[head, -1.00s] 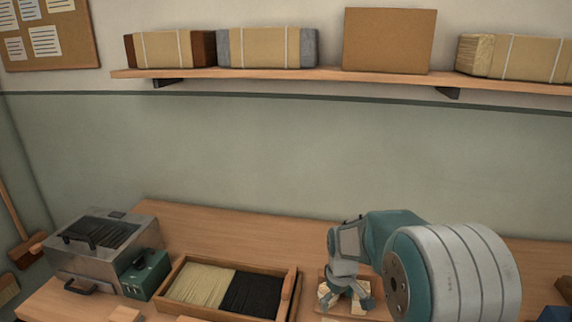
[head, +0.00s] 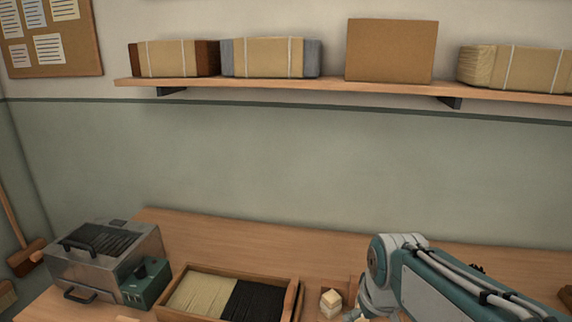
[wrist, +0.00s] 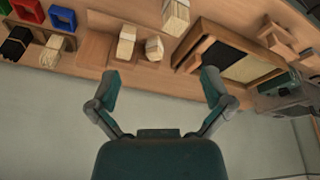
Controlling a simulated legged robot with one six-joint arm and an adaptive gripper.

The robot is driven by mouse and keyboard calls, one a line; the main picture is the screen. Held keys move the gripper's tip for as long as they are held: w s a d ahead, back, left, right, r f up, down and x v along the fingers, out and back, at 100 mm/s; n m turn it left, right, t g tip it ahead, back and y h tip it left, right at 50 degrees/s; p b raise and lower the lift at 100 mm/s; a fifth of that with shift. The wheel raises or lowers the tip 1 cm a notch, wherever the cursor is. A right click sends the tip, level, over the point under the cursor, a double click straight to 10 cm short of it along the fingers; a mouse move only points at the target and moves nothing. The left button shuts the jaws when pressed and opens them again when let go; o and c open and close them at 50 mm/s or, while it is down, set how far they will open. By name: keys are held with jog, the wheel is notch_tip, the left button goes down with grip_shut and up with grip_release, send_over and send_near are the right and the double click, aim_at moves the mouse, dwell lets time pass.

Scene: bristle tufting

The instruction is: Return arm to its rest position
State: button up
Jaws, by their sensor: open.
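My arm shows at the lower right of the head view, folded at a joint above the bench (head: 235,235); its gripper end cannot be made out there. In the wrist view my gripper (wrist: 161,88) is open, its two fingers spread wide with nothing between them. The fingers hang in front of the bench edge and wall, apart from the pale blocks (wrist: 127,42) on the bench. One pale block (head: 330,302) also shows just left of my arm in the head view.
A wooden tray (head: 297,300) holds pale and black bristles, left of my arm. A metal box machine (head: 90,270) stands farther left. Red (wrist: 28,9) and blue (wrist: 62,17) frames and a black bundle (wrist: 15,45) lie on the bench. A shelf (head: 300,84) hangs above.

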jog(key=s+d+r+m+t, duration=0.1)
jog(key=s+r+m+t, duration=0.1)
jog(key=s, duration=0.9)
jog(key=shift+s+r+m, duration=0.2)
jog(key=shift+s+m, duration=0.15)
jog(key=shift+m, duration=0.05)
